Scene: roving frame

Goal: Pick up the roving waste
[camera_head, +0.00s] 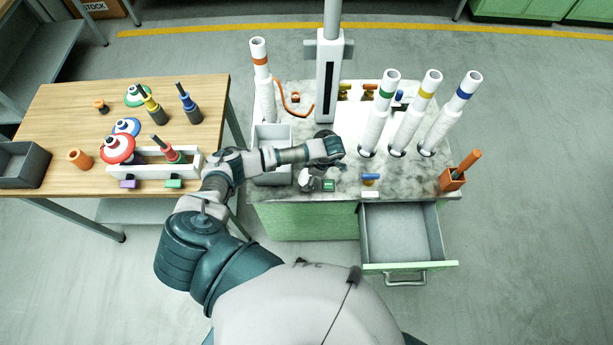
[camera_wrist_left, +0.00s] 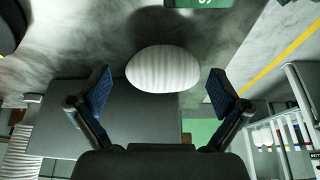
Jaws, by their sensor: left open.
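The roving waste, a white ribbed oval lump (camera_wrist_left: 163,69), lies on the marbled worktop in the left wrist view. My left gripper (camera_wrist_left: 160,100) is open, with one blue-padded finger at each side of the picture. The waste shows ahead of the gap between the fingers, and neither finger visibly touches it. In the head view my left arm reaches over the front left of the worktop (camera_head: 345,182), its wrist bent down near a small green block (camera_head: 328,185). The wrist partly hides the spot below it. My right gripper is not in view.
A grey bin (camera_head: 271,178) stands left of my wrist. An open, empty drawer (camera_head: 405,232) juts out at the front. White bobbins (camera_head: 378,118) stand to the right, near an orange holder (camera_head: 452,180). A wooden table (camera_head: 65,110) with tools is at left.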

